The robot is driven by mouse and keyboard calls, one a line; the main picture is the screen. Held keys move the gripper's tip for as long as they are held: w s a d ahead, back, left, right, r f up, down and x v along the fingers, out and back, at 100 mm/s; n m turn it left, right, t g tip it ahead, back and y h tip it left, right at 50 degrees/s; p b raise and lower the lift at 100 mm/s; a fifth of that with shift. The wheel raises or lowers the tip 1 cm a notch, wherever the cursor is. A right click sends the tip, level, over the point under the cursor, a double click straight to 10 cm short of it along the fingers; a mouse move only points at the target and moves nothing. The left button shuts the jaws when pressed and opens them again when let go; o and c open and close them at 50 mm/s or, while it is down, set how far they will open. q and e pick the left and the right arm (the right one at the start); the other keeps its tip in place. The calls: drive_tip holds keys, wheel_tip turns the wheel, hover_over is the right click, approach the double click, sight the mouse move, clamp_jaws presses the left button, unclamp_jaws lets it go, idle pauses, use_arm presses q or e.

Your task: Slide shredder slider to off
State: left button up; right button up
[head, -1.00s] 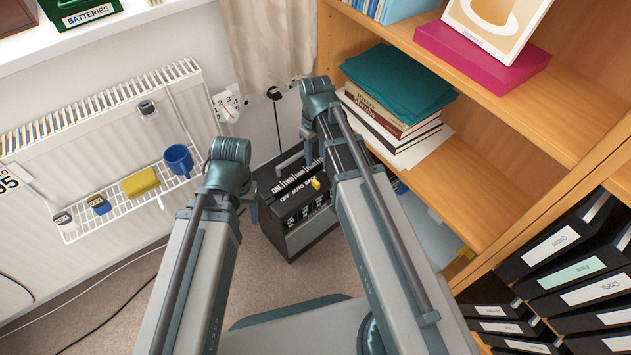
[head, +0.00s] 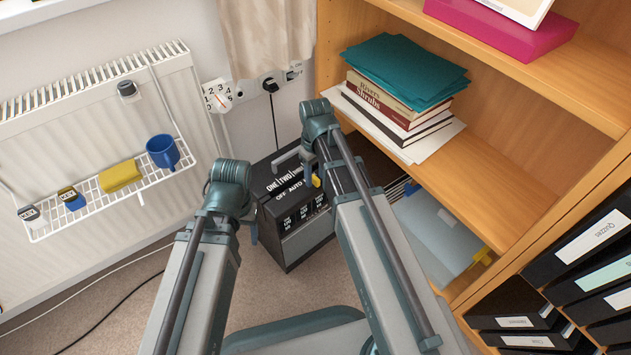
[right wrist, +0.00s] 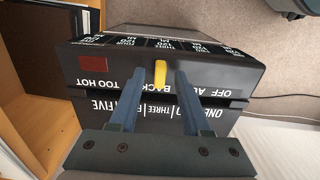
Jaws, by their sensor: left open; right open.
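The shredder (head: 297,244) is a black and grey box on the floor, marked OFF, AUTO, BACK and TOO HOT on top. Its yellow slider (right wrist: 160,76) stands up between the words AUTO and BACK, on the BACK side, away from OFF. It is partly visible in the head view (head: 316,181). My right gripper (right wrist: 158,88) is open, with one finger on each side of the slider and a gap to each. My left gripper (head: 251,227) is open and empty, at the shredder's left side; its fingers are partly hidden by the arm.
A wooden bookcase (head: 485,185) with books stands close on the right. A radiator with a white wire shelf (head: 105,197) is on the left. A black plug (head: 270,85) and its cord are on the wall behind.

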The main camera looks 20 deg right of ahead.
drive_tip(key=shift+f, duration=0.1)
clamp_jaws()
idle(1.4)
